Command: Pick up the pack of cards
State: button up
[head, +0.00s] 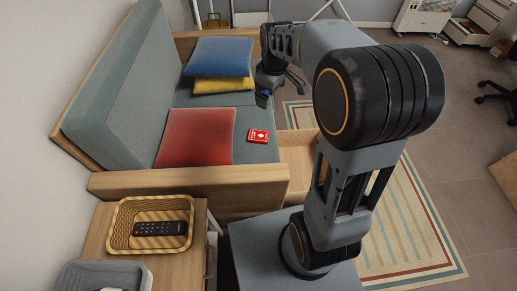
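The pack of cards (258,135) is a small red box with a white mark on top. It lies flat on the grey-green sofa seat, near the front edge, to the right of the red cushion. My gripper (283,88) is black and hangs over the far part of the seat, beyond the pack and apart from it. Its fingertips are small and dark here, so I cannot tell whether they are open or shut.
A small dark blue and green object (263,99) is just below my gripper; contact is unclear. Red (195,137), yellow (224,86) and blue (219,56) cushions lie on the sofa. The wooden armrest (185,180) stands nearer. A basket (119,224) holds a remote (160,228).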

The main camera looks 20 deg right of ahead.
jog(key=w+d+f+n+b, duration=0.1)
jog(key=w+f+b, duration=0.2)
jog(key=f, duration=0.3)
jog(key=w+f+n+g+b, duration=0.1)
jog(key=w+f+n+b, duration=0.15)
jog(key=f, duration=0.35)
jog(key=w+d+f+n+b, duration=0.1)
jog(key=w+f+b, duration=0.25)
jog(key=f, duration=0.25)
jog(key=b, duration=0.4)
send_over(264, 136)
jog(key=f, duration=0.5)
jog(key=d+f, duration=0.1)
jog(key=f, duration=0.2)
jog(key=shift+f, duration=0.15)
jog(key=shift+a+f+b, duration=0.2)
jog(key=shift+f+b, duration=0.75)
jog(key=shift+f, duration=0.75)
jog(key=shift+a+f+b, duration=0.2)
jog(key=shift+f+b, duration=0.7)
jog(key=shift+f, duration=0.8)
jog(key=shift+r, duration=0.1)
jog(key=shift+c, duration=0.5)
jog(key=c, duration=0.9)
jog(key=shift+r, duration=0.15)
jog(key=shift+c, duration=0.2)
